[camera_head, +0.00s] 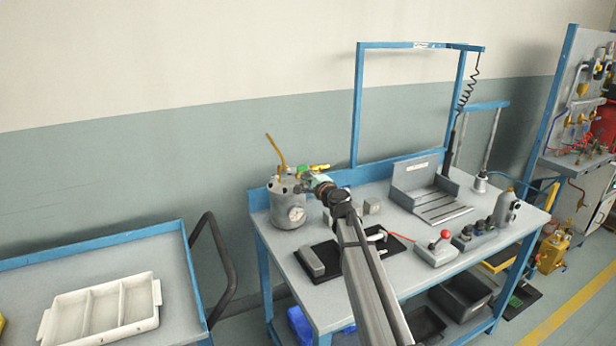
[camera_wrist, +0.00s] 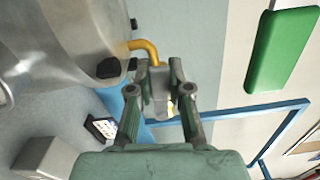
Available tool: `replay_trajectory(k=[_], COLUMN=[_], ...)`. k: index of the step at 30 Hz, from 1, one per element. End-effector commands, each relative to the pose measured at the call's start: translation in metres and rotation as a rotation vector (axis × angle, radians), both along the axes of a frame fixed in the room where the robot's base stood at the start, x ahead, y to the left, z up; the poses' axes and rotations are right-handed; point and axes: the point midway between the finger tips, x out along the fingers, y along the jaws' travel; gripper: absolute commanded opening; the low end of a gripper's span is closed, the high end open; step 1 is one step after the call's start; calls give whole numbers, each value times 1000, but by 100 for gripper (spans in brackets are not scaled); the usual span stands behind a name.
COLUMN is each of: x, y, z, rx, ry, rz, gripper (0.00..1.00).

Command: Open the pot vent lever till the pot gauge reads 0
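The grey metal pot (camera_head: 287,207) stands at the left end of the blue-framed bench, with a round gauge (camera_head: 296,214) on its front; its reading is too small to tell. A yellow rod (camera_head: 276,150) rises from the lid. A green part (camera_head: 300,170) and a yellow part (camera_head: 319,167) sit at the top right; I cannot tell which is the vent lever. My gripper (camera_wrist: 160,66) is beside the pot's top. In the wrist view, its fingertips stand slightly apart near a bent yellow piece (camera_wrist: 146,47). Whether they grip it is unclear. A green bar (camera_wrist: 282,48) is to the right.
A black mat (camera_head: 324,262), a red-knobbed control box (camera_head: 436,248) and a grey slotted fixture (camera_head: 432,195) are on the bench. A blue frame (camera_head: 358,105) rises behind. A cart with a white divided tray (camera_head: 101,313) stands left.

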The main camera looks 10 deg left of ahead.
Motion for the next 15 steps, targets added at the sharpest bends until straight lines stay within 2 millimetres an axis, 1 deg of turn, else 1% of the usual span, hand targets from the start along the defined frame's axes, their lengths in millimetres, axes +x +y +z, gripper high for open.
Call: replay_trajectory(k=[5, 9, 15], x=[0, 0, 0], y=[0, 0, 0], z=[-5, -10, -11], rx=[-22, -72, -131], ry=[-15, -47, -85], rz=[0, 0, -1], gripper=[0, 0, 0])
